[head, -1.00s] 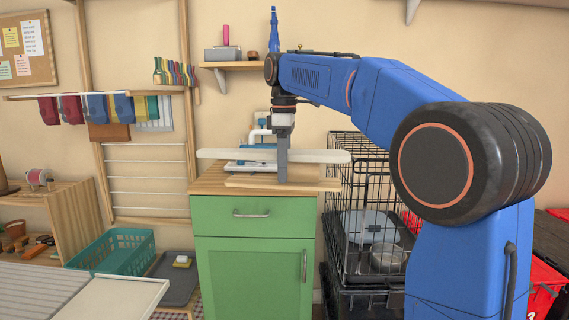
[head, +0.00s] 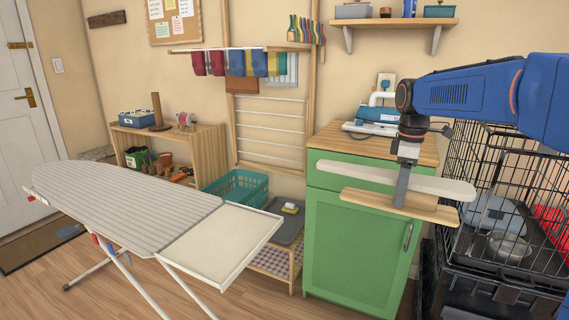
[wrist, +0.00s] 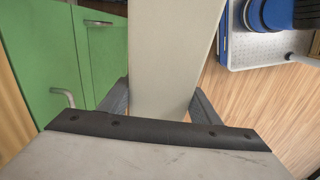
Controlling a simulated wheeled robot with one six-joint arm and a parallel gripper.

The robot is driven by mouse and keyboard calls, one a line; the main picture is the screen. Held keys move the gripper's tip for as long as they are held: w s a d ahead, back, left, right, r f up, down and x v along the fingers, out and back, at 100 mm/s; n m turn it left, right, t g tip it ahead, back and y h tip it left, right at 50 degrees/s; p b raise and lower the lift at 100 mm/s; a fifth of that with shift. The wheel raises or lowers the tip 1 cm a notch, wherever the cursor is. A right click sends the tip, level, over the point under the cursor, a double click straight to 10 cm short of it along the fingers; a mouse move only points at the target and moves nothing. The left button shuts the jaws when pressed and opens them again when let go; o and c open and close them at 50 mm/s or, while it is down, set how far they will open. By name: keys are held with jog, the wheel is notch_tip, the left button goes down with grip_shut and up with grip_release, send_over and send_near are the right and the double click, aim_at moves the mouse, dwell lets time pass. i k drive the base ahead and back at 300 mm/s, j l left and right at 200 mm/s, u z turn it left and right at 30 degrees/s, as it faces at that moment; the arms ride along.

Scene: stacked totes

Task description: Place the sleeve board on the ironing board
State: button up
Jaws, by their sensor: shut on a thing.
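The sleeve board has a long pale top (head: 345,174) and a shorter wooden base (head: 375,203) below it. My gripper (head: 403,186) is shut on it, pointing down, and holds it level in the air in front of the green cabinet. In the wrist view the pale top (wrist: 170,55) runs between the two fingers of my gripper (wrist: 160,102). The ironing board (head: 130,205) stands at the left with a grey striped cover and a flat white rest at its near right end. Its cover looks bare. A wide gap separates it from the sleeve board.
The green cabinet (head: 352,240) stands behind the sleeve board, with a blue and white iron-like appliance (head: 375,118) on top. A black wire crate (head: 500,200) is at the right. A teal basket (head: 238,187) and a low rack lie between cabinet and ironing board.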

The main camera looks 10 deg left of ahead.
aim_at(122, 194)
jog(key=i+j, duration=0.1)
jog(key=j, duration=2.25)
jog(key=i+j, duration=0.15)
jog(key=j, duration=1.05)
jog(key=i+j, duration=0.1)
jog(key=j, duration=1.1)
